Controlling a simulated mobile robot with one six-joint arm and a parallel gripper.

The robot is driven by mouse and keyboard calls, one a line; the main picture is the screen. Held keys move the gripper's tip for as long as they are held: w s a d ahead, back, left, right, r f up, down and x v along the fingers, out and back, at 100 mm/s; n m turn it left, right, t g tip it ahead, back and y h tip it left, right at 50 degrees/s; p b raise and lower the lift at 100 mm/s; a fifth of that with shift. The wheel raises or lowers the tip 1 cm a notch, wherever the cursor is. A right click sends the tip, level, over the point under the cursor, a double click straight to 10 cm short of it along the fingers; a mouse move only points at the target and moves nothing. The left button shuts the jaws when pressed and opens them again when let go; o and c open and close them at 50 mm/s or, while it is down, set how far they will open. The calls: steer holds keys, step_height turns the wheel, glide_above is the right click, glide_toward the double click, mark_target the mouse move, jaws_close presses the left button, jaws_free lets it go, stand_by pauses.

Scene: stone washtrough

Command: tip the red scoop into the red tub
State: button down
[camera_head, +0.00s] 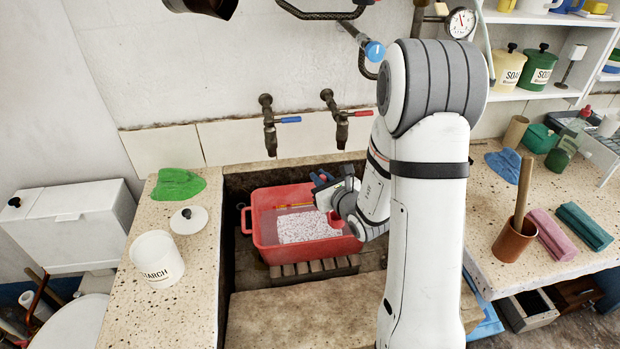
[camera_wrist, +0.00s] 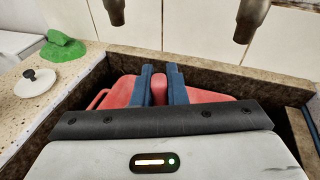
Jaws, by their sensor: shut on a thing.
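The red tub (camera_head: 262,228) sits in the stone trough and also shows in the wrist view (camera_wrist: 122,92). White granules (camera_head: 305,228) lie in it. My gripper (camera_head: 322,178) is at the tub's back right, over its rim area. In the wrist view its two blue fingers (camera_wrist: 161,75) point toward the tub, with a narrow red piece (camera_wrist: 159,90) between them. This piece appears to be part of the red scoop, held by the fingers.
Two taps (camera_head: 269,125) (camera_head: 340,118) hang from the wall behind the trough. On the left ledge stand a white starch pot (camera_head: 157,260), its lid (camera_head: 189,220) and a green cloth (camera_head: 178,184). A wooden slatted piece (camera_head: 305,272) lies in front of the tub.

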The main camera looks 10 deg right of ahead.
steer(key=w+f+n+g+y, duration=0.1)
steer(key=n+g+y, duration=0.2)
steer(key=y, duration=0.1)
steer(key=w+f+n+g+y, duration=0.1)
steer(key=n+g+y, duration=0.2)
steer(key=w+n+g+y, duration=0.2)
steer(key=n+y, duration=0.1)
steer(key=y, duration=0.1)
steer(key=shift+f+g+y+b, duration=0.3)
steer(key=shift+f+g+b, duration=0.05)
steer(key=shift+f+g, duration=0.05)
stand_by(0.5)
